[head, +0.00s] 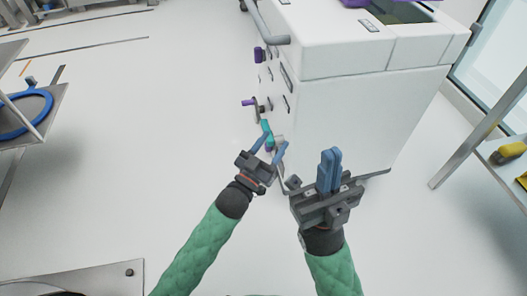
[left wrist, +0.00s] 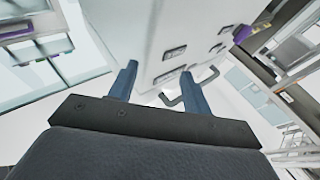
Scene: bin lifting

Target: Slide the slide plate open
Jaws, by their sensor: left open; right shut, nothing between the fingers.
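The white cabinet (head: 360,115) stands at the centre right in the head view, with dark handles, purple knobs (head: 258,55) and a small teal part (head: 266,126) low on its left side. I cannot tell for certain which part is the slide plate. My left gripper (head: 275,142) is open at this lower side, just below the teal part; contact cannot be told. In the left wrist view, the open left fingers (left wrist: 158,72) point at the cabinet face (left wrist: 195,28), and a grey loop handle (left wrist: 214,72) shows beside the right finger. My right gripper (head: 330,155) is shut and empty in front of the cabinet.
A grey tubular handle (head: 264,38) sticks out at the cabinet's upper left. A shelf with a blue ring (head: 25,115) is at the left. A table with a yellow object (head: 508,151) is at the right. The floor (head: 150,130) left of the cabinet is clear.

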